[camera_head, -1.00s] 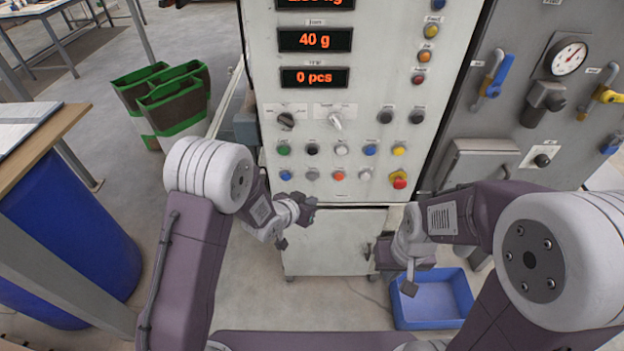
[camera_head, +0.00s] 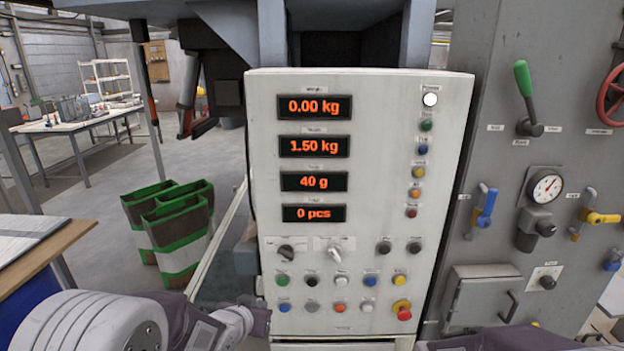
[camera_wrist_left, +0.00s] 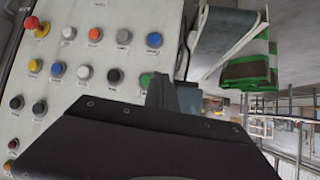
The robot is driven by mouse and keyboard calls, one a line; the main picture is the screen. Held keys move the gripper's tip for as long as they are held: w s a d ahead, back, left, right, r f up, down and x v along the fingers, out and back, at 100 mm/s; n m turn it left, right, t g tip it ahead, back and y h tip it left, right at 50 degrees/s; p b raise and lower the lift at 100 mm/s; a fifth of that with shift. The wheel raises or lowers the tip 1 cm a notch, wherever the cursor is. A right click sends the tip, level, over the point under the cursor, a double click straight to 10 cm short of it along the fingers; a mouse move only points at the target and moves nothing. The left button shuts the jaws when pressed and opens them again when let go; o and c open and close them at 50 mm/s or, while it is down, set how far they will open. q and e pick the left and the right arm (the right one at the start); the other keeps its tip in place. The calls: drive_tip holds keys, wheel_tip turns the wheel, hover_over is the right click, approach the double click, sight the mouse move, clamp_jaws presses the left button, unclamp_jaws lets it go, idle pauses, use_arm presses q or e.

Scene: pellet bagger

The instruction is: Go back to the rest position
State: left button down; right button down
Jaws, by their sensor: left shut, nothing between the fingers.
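My left arm enters at the lower left of the head view, with its pale round joint in the corner. My left gripper (camera_head: 258,314) is a dark shape at the bottom, beside the lower left edge of the control panel (camera_head: 355,258). It is shut and empty. In the left wrist view the dark gripper body (camera_wrist_left: 140,140) fills the bottom, with the panel's buttons beyond it. A little of my right arm shows at the lower right of the head view; its gripper is out of frame.
Green-rimmed sacks (camera_head: 175,228) stand on the floor at left. A wooden-topped table (camera_head: 60,250) is at the near left. A grey cabinet (camera_head: 500,240) with levers and a gauge (camera_head: 546,187) stands right of the panel. Open floor lies beyond the sacks.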

use_arm(q)
drive_tip(key=s+a+f+n+g, duration=0.1)
drive_tip(key=s+f+g, duration=0.1)
drive_tip(key=s, duration=0.5)
drive_tip(key=s+a+f+n+g+y, duration=0.1)
drive_tip(key=s+g, duration=0.3)
drive_tip(key=s, duration=0.4)
drive_tip(key=s+a+f+g, duration=0.3)
drive_tip(key=s, duration=0.4)
drive_tip(key=shift+s+f+n+y, duration=0.3)
drive_tip(key=shift+s+n+y, duration=0.1)
use_arm(e)
drive_tip(key=shift+s+r, duration=0.1)
drive_tip(key=shift+r, duration=0.3)
